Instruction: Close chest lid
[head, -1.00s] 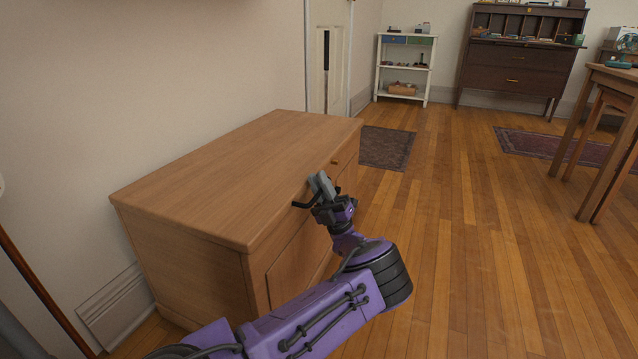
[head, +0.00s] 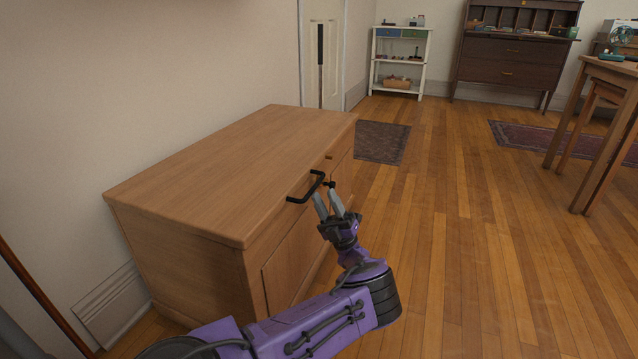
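The wooden chest (head: 185,265) stands against the left wall. Its flat lid (head: 220,160) lies level on top, and no gap shows under it. A black handle (head: 304,190) sticks out from the upper front edge. My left gripper (head: 325,192) is just right of and below the handle, its two grey fingers apart with nothing seen between them. The fingertips are close to the handle; I cannot tell if they touch it. My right gripper is not in view.
Wooden floor (head: 450,240) to the right of the chest is clear. A dark rug (head: 382,142) lies beyond it. A white shelf (head: 398,62), a dark desk (head: 512,65) and a wooden table (head: 608,72) stand farther off.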

